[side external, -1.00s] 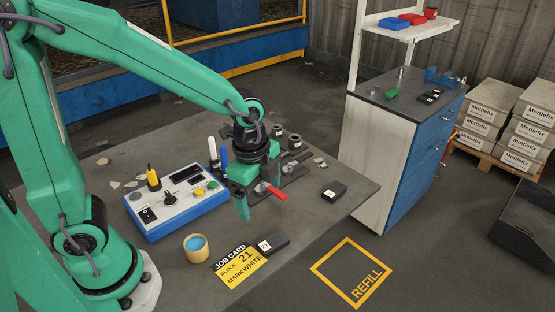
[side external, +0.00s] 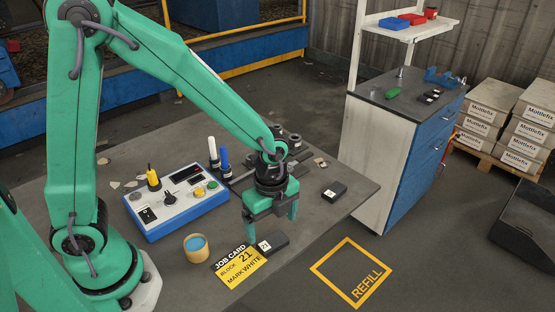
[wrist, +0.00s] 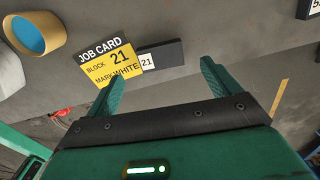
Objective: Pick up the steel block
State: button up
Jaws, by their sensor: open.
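A dark steel block (side external: 275,243) with a white "21" label lies on the table beside the yellow and black job card (side external: 240,267). The card reads "BLOCK 21, MARK WHITE". My gripper (side external: 271,213) points down, open and empty, above and a little behind the block. In the wrist view, the block (wrist: 167,53) shows beyond the gap between my fingertips (wrist: 164,70), apart from both, next to the card (wrist: 109,62). A second dark block (side external: 334,191) with a white label lies to the right; its number is hard to read.
A blue control box (side external: 177,205) with knobs and buttons stands left on the table. A round cup with blue contents (side external: 196,248) sits left of the card. White and blue markers (side external: 219,156) stand behind. The table's right edge and floor REFILL square (side external: 351,272) lie beyond.

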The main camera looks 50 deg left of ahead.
aim_at(273, 241)
jog(key=shift+f, duration=0.2)
jog(key=shift+d+f, duration=0.1)
jog(key=shift+f, duration=2.4)
jog(key=c, duration=1.3)
jog(key=shift+c, duration=0.2)
jog(key=shift+r, duration=0.15)
jog(key=shift+r, duration=1)
notch_tip(273, 241, up, 2)
jog(key=shift+r, duration=0.1)
jog(key=s+d+r, duration=0.6)
jog(key=s+d, duration=0.1)
jog(key=s, duration=0.2)
jog(key=shift+d+r, duration=0.25)
jog(key=shift+r, duration=0.05)
